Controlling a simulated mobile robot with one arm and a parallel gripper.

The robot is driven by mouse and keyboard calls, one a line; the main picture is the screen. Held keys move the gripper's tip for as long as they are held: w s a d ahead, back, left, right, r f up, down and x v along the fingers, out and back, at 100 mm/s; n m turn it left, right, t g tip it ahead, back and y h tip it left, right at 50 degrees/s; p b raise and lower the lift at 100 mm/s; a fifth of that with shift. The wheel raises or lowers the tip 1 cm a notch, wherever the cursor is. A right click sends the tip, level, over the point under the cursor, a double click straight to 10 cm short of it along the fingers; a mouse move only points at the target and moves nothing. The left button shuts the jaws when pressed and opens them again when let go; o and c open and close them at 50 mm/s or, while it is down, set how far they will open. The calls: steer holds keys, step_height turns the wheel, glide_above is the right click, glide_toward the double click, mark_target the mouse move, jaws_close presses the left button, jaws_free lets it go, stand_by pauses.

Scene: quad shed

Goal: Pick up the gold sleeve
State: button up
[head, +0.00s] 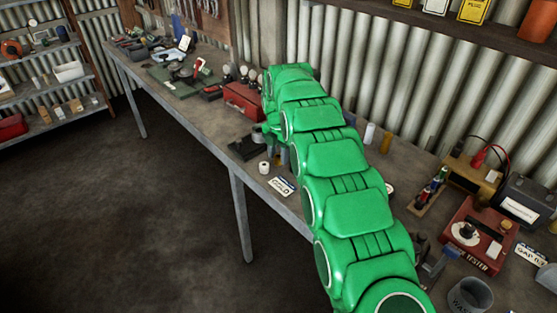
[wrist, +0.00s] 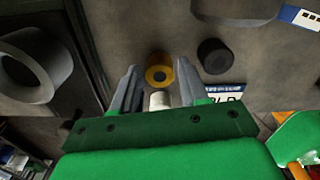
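The gold sleeve (wrist: 160,75) shows in the wrist view as a yellow-gold ring with a dark bore, seen from its end. It lies in line with the gap between the fingertips of my gripper (wrist: 158,85). My gripper is open, with one grey finger on each side of the gap. How far the sleeve lies beyond the tips is unclear. A small white piece (wrist: 160,99) shows between the fingers, nearer the palm. In the head view my green arm mostly hides my gripper. A gold cylinder (head: 386,143) stands near the wall there; I cannot tell whether it is the same sleeve.
In the wrist view a dark cylinder (wrist: 215,56) stands right of the sleeve, and a large grey ring (wrist: 38,64) lies left. A printed plate (wrist: 226,92) is close to the right finger. The bench (head: 215,140) holds a red box (head: 244,101) and a red tester (head: 477,238).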

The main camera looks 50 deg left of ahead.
mark_target(279, 157)
steer(key=c, duration=0.7)
steer(key=shift+r, duration=0.1)
steer(key=shift+c, duration=0.2)
steer(key=shift+r, duration=1.25)
steer(key=shift+s+d+r, duration=0.15)
steer(key=shift+d+r, duration=0.1)
steer(key=shift+r, duration=0.4)
steer(key=s+d+r, duration=0.7)
steer(key=d+r, duration=0.2)
steer(key=d, duration=0.2)
steer(key=shift+d, duration=0.15)
